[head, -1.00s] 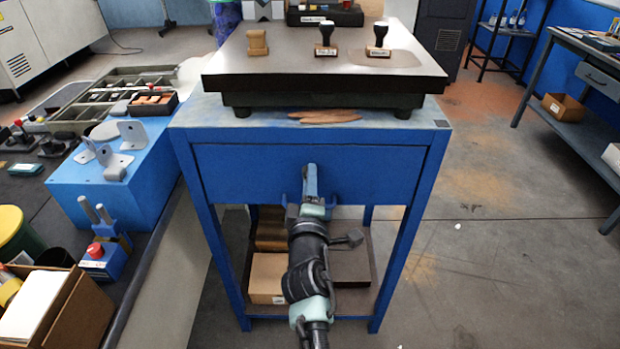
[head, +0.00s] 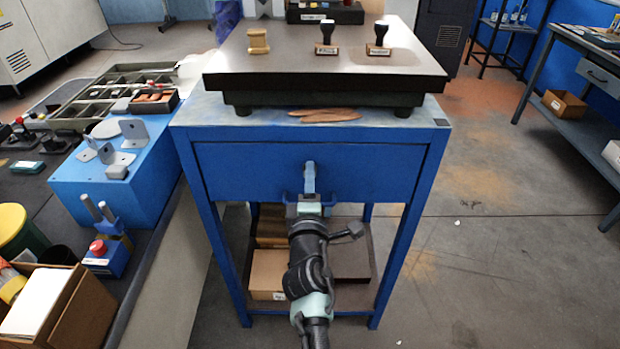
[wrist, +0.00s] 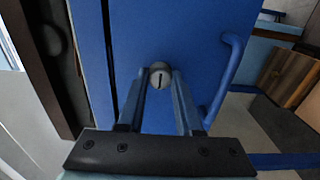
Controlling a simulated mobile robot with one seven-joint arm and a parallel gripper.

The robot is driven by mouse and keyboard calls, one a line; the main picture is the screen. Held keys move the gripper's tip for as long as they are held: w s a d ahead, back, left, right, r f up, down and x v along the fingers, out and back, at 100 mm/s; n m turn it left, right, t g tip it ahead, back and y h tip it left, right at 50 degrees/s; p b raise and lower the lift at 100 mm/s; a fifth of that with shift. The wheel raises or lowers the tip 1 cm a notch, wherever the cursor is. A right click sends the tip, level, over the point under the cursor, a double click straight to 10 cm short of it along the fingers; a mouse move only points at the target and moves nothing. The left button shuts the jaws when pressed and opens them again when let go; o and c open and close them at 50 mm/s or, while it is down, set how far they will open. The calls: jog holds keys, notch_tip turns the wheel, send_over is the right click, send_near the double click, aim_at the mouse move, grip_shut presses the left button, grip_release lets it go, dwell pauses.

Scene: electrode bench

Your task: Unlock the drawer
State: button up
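The blue drawer front (head: 240,172) is closed in the bench frame. A round metal lock (wrist: 160,75) with a dark slot is in the drawer front in the wrist view; in the head view my gripper hides it. My gripper (head: 309,164) reaches straight onto the upper middle of the drawer front. In the wrist view its two fingers (wrist: 162,72) sit on either side of the lock and appear to pinch it. The blue drawer handle (wrist: 230,75) is to the right of the fingers in the wrist view, clear of them.
A dark slab (head: 330,75) with stamps stands on the bench top. A cardboard box (head: 268,274) sits on the lower shelf behind my arm. A blue block with metal brackets (head: 115,180) stands on the left bench.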

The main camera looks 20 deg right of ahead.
jog(key=o, duration=0.4)
jog(key=p+v, duration=0.2)
jog(key=v, duration=1.1)
jog(key=shift+p, duration=0.4)
jog(key=shift+r, duration=0.1)
